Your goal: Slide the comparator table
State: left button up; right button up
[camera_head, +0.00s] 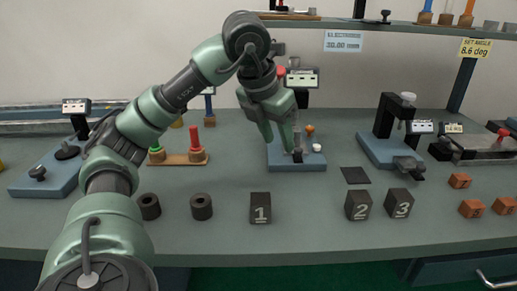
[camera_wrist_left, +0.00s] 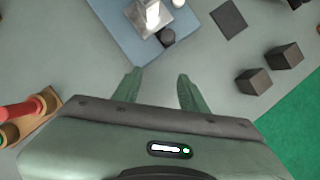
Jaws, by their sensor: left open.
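I cannot tell for sure which fixture carries the comparator table. A blue base (camera_head: 281,163) with a digital readout (camera_head: 302,79) stands at the middle of the bench. It also shows at the top of the left wrist view (camera_wrist_left: 112,24), with a bright metal block (camera_wrist_left: 152,17) and a dark knob (camera_wrist_left: 167,37). My left gripper (camera_head: 279,136) is open and empty, in front of this fixture. In the left wrist view its fingertips (camera_wrist_left: 159,78) point toward the base's near edge, apart from the knob. The arm partly hides the fixture.
Another blue-based stand (camera_head: 384,150) is right of the middle, and a blue-based gauge (camera_head: 45,178) is at left. Numbered dark blocks (camera_head: 260,208), dark rings (camera_head: 201,207) and orange blocks (camera_head: 471,208) line the front.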

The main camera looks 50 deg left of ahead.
pick_arm(q)
jog(key=s, duration=0.6)
jog(key=shift+s+d+b, duration=0.15)
jog(key=shift+d+b, duration=0.15)
pick_arm(e)
jog(key=shift+w+a+r, duration=0.1)
jog(key=shift+w+r, duration=0.85)
jog(key=shift+r, duration=0.25)
